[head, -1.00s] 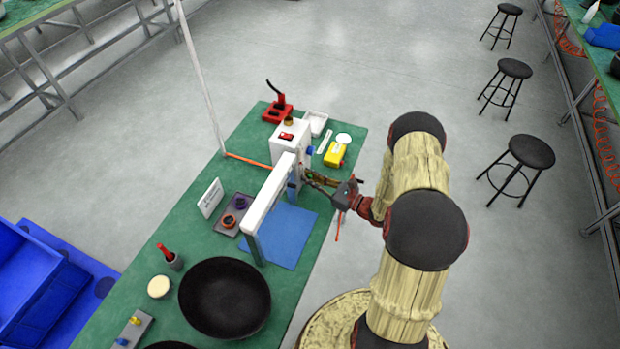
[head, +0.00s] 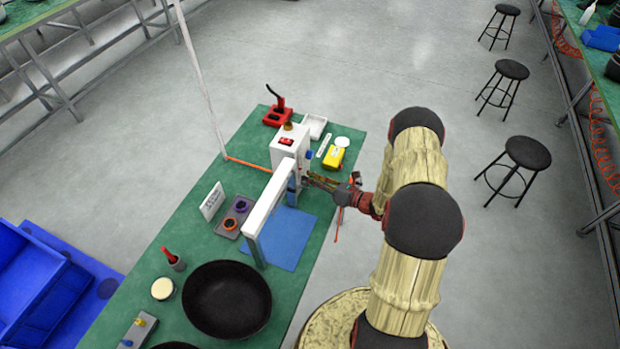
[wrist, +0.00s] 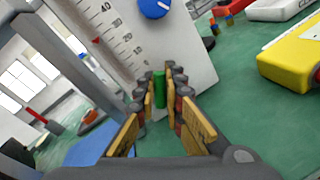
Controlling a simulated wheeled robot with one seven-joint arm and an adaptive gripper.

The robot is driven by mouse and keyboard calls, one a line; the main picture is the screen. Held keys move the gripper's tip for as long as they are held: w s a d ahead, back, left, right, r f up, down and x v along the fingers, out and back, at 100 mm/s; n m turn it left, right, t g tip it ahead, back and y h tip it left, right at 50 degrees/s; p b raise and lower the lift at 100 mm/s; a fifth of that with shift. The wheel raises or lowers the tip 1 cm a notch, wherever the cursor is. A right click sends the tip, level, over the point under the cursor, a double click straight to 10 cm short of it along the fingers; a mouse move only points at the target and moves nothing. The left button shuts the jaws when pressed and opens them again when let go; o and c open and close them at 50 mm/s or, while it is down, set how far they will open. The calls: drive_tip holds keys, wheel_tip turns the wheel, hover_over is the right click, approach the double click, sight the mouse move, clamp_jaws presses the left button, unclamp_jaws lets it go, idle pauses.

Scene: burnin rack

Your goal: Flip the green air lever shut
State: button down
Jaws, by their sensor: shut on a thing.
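The green air lever (wrist: 159,90) shows in the wrist view as a short green bar in front of the white panel of the control box (wrist: 150,50). My gripper (wrist: 160,95) has its fingertips on either side of the lever and is shut on it. In the head view my gripper (head: 312,180) is at the right side of the white box (head: 290,148). The lever is too small and covered to make out there.
A blue knob (wrist: 154,8) and a printed scale are on the panel. A yellow case (head: 333,158) stands right of the box. Black bowls and a red tool stand (head: 277,116) are also on the green table.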

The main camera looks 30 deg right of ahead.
drive_tip(key=m, duration=0.2)
drive_tip(key=m+p, duration=0.1)
drive_tip(key=shift+w+d+f+g, duration=0.2)
drive_tip(key=shift+d+f+g, duration=0.1)
drive_tip(key=shift+d+g, duration=0.1)
drive_tip(key=m, duration=0.1)
drive_tip(key=m+y+p, duration=0.1)
drive_tip(key=m, duration=0.1)
drive_tip(key=shift+w+d+f+g, duration=0.15)
drive_tip(key=shift+f+g, duration=0.15)
drive_tip(key=shift+f, duration=0.1)
drive_tip(key=shift+w+f+m+g+y, duration=0.1)
drive_tip(key=shift+f+m+g+y, duration=0.2)
drive_tip(key=shift+m, duration=0.7)
drive_tip(key=shift+f+m+g+y, duration=0.2)
drive_tip(key=shift+f+m, duration=0.1)
drive_tip(key=shift+m, duration=0.7)
drive_tip(key=c, duration=2.2)
unclamp_jaws()
drive_tip(key=shift+d, duration=0.1)
drive_tip(key=v, duration=1.2)
